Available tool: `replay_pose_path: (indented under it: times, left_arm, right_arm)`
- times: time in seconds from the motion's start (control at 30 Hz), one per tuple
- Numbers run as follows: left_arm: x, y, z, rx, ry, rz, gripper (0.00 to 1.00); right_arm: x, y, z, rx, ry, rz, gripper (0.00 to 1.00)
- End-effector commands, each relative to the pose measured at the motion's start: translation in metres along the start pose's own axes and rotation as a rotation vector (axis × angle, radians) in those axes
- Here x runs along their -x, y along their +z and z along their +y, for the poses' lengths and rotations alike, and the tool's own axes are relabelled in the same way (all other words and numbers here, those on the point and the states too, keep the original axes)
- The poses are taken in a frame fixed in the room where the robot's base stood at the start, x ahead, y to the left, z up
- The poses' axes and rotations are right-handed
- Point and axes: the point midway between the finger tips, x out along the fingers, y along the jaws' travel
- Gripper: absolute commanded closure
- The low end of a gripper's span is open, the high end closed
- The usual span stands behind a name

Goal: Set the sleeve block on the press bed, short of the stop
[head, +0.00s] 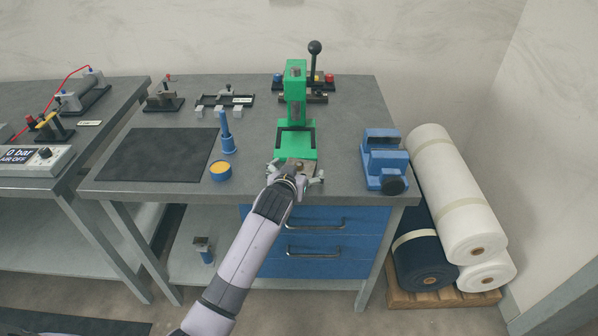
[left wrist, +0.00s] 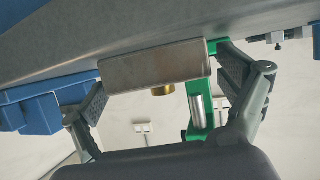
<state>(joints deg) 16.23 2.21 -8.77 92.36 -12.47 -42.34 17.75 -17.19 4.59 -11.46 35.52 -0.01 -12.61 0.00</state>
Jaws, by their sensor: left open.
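The sleeve block (left wrist: 155,65) is a brownish-grey metal block with a brass sleeve (left wrist: 163,90); it lies between my left fingers in the left wrist view, with gaps at both sides. In the head view the block (head: 299,167) is at the front of the green press (head: 296,90), partly hidden by my gripper. My left gripper (head: 295,179) is open around it; its spread fingers also show in the left wrist view (left wrist: 170,95). The press bed (head: 297,154) is green with a dark frame at its back. I cannot tell whether the block touches the bed. My right gripper is out of view.
A blue vise (head: 384,160) stands to the right of the press. A blue upright tool (head: 227,135), a round blue pot (head: 220,170) and a dark mat (head: 160,155) are to the left. The press lever (head: 315,60) stands up. Bare bench lies between pot and press.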

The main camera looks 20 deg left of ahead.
Motion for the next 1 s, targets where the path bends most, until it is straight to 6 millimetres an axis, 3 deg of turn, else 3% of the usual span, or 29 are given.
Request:
replay_pose_path:
  times: [0.17,1.0]
  left_arm:
    - [0.0003,0.0001,0.0000,0.000,0.000,0.000,0.12]
    - [0.0005,0.0002,0.0001,0.000,0.000,-0.001,0.68]
  right_arm:
    - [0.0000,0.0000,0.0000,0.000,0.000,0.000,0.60]
    - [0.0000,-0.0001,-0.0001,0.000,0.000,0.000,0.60]
